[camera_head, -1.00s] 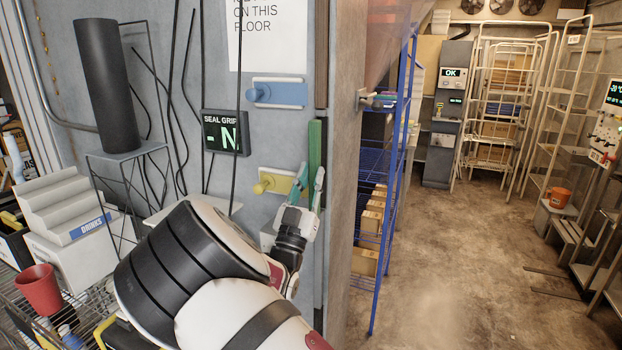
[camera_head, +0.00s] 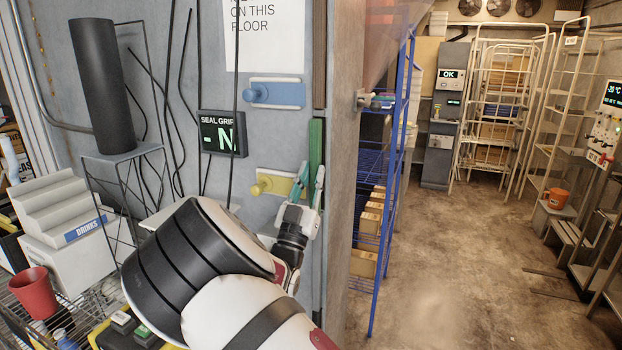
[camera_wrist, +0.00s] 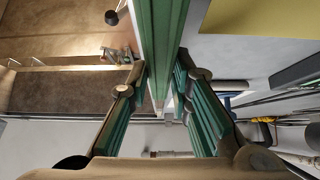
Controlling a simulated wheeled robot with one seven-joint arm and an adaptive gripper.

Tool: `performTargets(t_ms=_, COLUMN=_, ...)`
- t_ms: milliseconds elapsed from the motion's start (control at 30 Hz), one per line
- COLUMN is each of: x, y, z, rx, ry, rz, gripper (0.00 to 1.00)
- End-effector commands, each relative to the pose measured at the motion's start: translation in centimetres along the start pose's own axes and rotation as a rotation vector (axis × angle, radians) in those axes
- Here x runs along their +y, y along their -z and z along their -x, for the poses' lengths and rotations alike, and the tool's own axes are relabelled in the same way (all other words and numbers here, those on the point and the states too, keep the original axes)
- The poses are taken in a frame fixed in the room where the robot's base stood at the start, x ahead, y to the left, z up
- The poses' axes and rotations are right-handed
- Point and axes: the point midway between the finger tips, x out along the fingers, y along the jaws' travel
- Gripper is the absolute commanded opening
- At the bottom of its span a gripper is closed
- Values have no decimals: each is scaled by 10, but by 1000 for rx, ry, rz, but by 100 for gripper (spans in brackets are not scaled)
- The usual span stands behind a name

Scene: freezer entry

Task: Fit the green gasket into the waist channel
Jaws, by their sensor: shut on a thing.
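The green gasket (camera_head: 316,150) is a narrow upright strip along the edge of the grey wall panel, beside the yellow handle. It also shows in the wrist view (camera_wrist: 158,40), running down from the top between my fingers. My gripper (camera_head: 310,188) is shut on the gasket's lower part, with a teal finger on each side. In the wrist view my gripper (camera_wrist: 163,85) has its fingertips against the strip. I cannot tell how deep the gasket sits in the waist channel.
A yellow handle (camera_head: 275,183) and a blue handle (camera_head: 275,93) stick out left of the strip. A display (camera_head: 222,134) reads "SEAL GRIP N". Dark cables hang near it. A blue rack (camera_head: 385,190) stands right of the wall edge. The floor (camera_head: 450,260) beyond is largely clear.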

Motion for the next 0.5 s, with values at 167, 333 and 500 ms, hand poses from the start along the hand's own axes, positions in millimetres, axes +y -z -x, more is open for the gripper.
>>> performTargets(t_ms=167, x=0, y=-2, z=-3, rx=1, ry=0, rz=0, gripper=0)
performTargets(t_ms=333, x=0, y=-5, z=-6, rx=1, ry=0, rz=0, gripper=0)
performTargets(t_ms=500, x=0, y=-7, z=-8, rx=1, ry=0, rz=0, gripper=0)
